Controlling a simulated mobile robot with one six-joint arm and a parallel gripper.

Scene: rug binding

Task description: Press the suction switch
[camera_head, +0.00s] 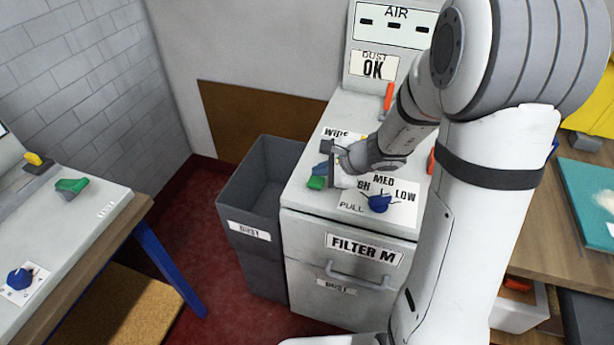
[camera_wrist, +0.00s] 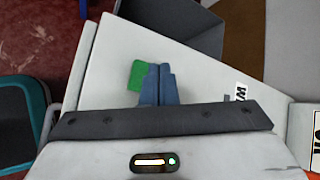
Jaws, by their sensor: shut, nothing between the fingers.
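A green switch (camera_head: 315,183) sits at the front left of the grey filter cabinet's top, and I take it for the suction switch. My gripper (camera_head: 322,170) is right over or beside it, its blue fingertips pointing down. In the wrist view the blue fingers (camera_wrist: 158,70) are closed together with nothing between them. There the green switch (camera_wrist: 137,76) shows just left of the fingers, partly covered by them. I cannot tell whether the fingertips touch it. The cabinet top (camera_wrist: 112,65) is around it.
A blue knob (camera_head: 380,202) and a red-orange lever (camera_head: 389,96) stand on the cabinet top. An open grey bin (camera_head: 247,262) is against its left side. A table at left holds another green switch (camera_head: 72,185) and a blue knob (camera_head: 20,278). My arm hides the cabinet's right side.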

